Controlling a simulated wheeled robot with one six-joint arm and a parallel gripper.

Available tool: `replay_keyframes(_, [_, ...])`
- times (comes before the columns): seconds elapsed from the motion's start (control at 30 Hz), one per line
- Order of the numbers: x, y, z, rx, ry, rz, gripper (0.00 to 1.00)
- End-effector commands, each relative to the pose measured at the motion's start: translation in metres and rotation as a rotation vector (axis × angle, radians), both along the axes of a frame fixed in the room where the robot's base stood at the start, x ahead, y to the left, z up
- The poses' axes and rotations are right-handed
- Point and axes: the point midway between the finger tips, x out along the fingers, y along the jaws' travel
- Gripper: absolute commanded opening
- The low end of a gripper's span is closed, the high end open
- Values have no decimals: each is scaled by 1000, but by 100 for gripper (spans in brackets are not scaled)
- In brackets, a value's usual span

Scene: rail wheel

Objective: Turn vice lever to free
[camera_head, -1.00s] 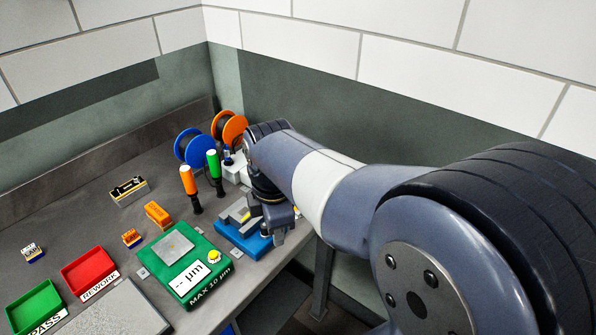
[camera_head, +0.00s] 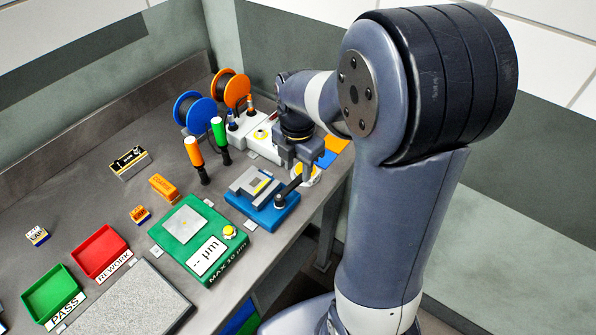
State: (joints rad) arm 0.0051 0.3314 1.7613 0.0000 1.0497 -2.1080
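My gripper (camera_head: 297,172) points down just behind and above the vice's right end, close to the lever's far end. The fingertips are small and partly merge with the lever and the white round thing behind, so I cannot tell whether they touch it or how far apart they are.
Left of the vice stands a green gauge (camera_head: 198,257) with a yellow button. Behind are orange-handled (camera_head: 194,152) and green-handled (camera_head: 219,132) tools, a white box (camera_head: 256,136) and two spools (camera_head: 232,88). Red (camera_head: 123,244) and green (camera_head: 71,285) trays lie at the left.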

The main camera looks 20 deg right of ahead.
Motion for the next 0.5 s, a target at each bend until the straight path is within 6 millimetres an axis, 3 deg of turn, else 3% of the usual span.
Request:
replay_keyframes(0.2, [0, 0, -25, 0, 1, -1, 39])
replay_keyframes(0.5, [0, 0, -30, 1, -1, -1, 39])
